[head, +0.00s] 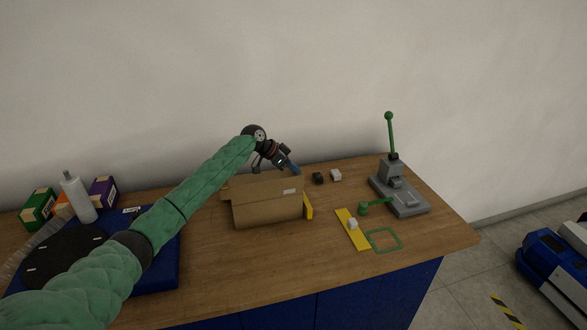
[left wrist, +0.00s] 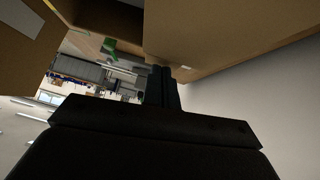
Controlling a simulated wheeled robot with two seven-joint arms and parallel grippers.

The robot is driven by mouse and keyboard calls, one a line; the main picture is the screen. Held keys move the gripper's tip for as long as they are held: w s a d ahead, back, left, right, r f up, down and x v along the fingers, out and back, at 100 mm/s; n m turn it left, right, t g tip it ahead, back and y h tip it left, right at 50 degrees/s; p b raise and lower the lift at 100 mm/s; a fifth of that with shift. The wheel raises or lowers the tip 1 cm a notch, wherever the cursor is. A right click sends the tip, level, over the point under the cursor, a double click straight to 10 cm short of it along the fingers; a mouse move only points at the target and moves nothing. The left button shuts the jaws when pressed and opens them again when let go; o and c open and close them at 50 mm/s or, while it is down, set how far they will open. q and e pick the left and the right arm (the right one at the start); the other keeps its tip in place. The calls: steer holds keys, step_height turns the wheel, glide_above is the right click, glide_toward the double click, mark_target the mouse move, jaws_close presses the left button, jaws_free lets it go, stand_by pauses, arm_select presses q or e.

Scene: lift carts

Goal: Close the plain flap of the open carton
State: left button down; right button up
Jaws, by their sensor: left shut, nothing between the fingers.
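The open carton (head: 268,208) is brown cardboard and stands on the wooden bench in the head view. My left gripper (head: 292,168) is shut and empty, over the far right part of the carton. In the left wrist view its closed fingers (left wrist: 161,86) are close to a plain cardboard panel (left wrist: 225,35); contact is unclear. Another cardboard panel (left wrist: 30,45) is at upper left. The carton's inside is mostly hidden. My right gripper is not in view.
A grey press (head: 398,190) with a green lever stands right of the carton. A yellow strip (head: 352,230) and a green square outline (head: 384,239) lie before it. Small dark (head: 318,178) and white (head: 336,175) blocks lie behind. A bottle (head: 78,197) and boxes stand left.

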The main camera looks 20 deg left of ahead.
arm_select(q)
steer(key=shift+r, duration=0.25)
steer(key=shift+r+p, duration=0.35)
steer(key=shift+r, duration=0.25)
